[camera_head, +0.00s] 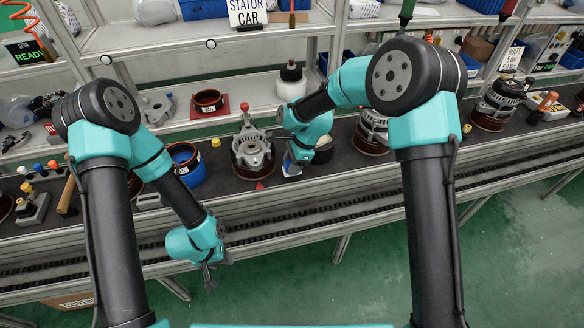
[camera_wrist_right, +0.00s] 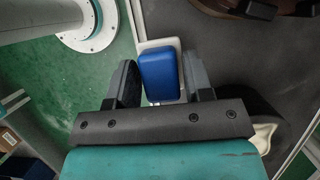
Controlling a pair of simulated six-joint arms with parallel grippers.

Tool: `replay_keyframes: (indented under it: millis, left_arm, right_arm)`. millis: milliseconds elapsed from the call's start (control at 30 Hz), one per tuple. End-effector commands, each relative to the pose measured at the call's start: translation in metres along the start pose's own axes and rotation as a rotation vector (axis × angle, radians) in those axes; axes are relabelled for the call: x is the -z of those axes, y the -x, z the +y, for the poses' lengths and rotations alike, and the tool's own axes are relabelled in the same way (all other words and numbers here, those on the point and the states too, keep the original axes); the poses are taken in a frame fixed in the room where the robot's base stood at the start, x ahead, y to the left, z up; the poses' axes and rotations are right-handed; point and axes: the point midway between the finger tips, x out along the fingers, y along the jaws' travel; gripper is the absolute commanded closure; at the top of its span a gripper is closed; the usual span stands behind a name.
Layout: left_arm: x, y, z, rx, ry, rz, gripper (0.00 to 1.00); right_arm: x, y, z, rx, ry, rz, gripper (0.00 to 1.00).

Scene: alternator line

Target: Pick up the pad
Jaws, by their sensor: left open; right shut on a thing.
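The pad is a blue block on a whitish backing (camera_wrist_right: 158,75). In the right wrist view it sits between the two dark fingers of my right gripper (camera_wrist_right: 160,88), which is shut on it. In the head view the right gripper (camera_head: 292,166) is over the front part of the conveyor, right of the alternator housing (camera_head: 252,152), with some blue and white showing at it. My left gripper (camera_head: 208,273) is open and empty, hanging low in front of the conveyor's front edge.
A dark round bowl with something cream in it (camera_head: 322,150) stands right beside the right gripper; it also shows in the right wrist view (camera_wrist_right: 262,135). A blue-walled round container (camera_head: 187,165) stands on the left. A white bottle (camera_head: 291,82) stands behind. Green floor is clear in front.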

Motion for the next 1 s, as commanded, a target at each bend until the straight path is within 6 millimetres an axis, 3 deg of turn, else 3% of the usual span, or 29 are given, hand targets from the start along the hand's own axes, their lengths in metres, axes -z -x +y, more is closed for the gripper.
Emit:
replay_keyframes:
  millis: [600,800,1000]
  left_arm:
    - [0.0,0.0,0.0,0.0,0.0,0.0,0.57]
    - [0.0,0.0,0.0,0.0,0.0,0.0,0.57]
    - [0.0,0.0,0.0,0.0,0.0,0.0,0.57]
  right_arm:
    - [-0.036,-0.003,0.127,-0.005,0.0,0.0,0.76]
    - [-0.042,-0.004,0.147,-0.004,-0.001,0.0,0.76]
    - [-0.043,-0.004,0.15,-0.004,-0.001,0.0,0.76]
